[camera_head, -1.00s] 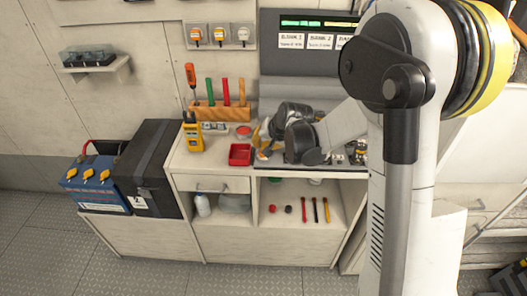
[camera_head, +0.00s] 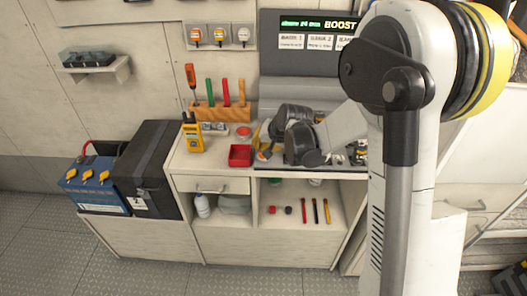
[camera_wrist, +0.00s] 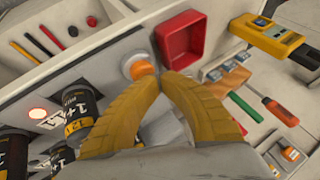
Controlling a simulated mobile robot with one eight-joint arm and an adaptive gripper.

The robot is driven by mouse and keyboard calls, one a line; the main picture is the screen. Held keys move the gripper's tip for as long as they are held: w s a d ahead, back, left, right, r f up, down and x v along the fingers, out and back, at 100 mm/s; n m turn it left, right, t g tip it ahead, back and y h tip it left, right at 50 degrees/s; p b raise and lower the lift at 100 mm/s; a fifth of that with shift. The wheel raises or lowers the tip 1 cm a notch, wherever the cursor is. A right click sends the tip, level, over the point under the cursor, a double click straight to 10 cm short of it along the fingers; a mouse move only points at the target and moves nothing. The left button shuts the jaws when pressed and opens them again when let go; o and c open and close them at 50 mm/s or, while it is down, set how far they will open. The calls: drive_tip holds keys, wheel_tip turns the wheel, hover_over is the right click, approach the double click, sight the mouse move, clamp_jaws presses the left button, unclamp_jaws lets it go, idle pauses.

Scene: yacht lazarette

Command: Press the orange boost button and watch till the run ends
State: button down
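The orange boost button (camera_wrist: 137,67), in a pale ring, shows in the wrist view just beyond the fingertips. My gripper (camera_wrist: 162,77) has yellow-brown fingers whose tips meet at the button's edge; I cannot tell whether they touch it. It looks shut with nothing between the tips. In the head view my gripper (camera_head: 262,140) is low over the bench top, and my arm hides the button. The display (camera_head: 315,23) on the dark back panel shows green text and the word BOOST, partly covered by my arm.
A red tray (camera_wrist: 181,38) lies close beside the fingers. Black cylindrical batteries (camera_wrist: 78,108) stand at the left, near a lit red-white lamp (camera_wrist: 37,113). A yellow meter (camera_head: 193,133) and a wooden tool rack (camera_head: 220,112) stand on the bench (camera_head: 190,160).

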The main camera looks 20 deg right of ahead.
drive_tip(key=shift+r+p, duration=0.4)
drive_tip(key=shift+r, duration=0.4)
drive_tip(key=shift+r, duration=0.1)
wheel_tip(320, 180, up, 5)
drive_tip(key=p, duration=0.3)
drive_tip(key=shift+p, duration=0.3)
drive_tip(key=s+r+n, duration=0.1)
drive_tip(key=s+r, duration=0.6)
drive_tip(key=s, duration=0.1)
drive_tip(key=s+r+n+h, duration=0.1)
drive_tip(key=s+r+n, duration=0.1)
drive_tip(key=s, duration=0.9)
drive_tip(key=s+r+n+h, duration=0.1)
drive_tip(key=s+n, duration=0.1)
drive_tip(key=s, duration=0.9)
drive_tip(key=shift+s+d+r, duration=0.3)
drive_tip(key=shift+s+r, duration=0.1)
idle(2.8)
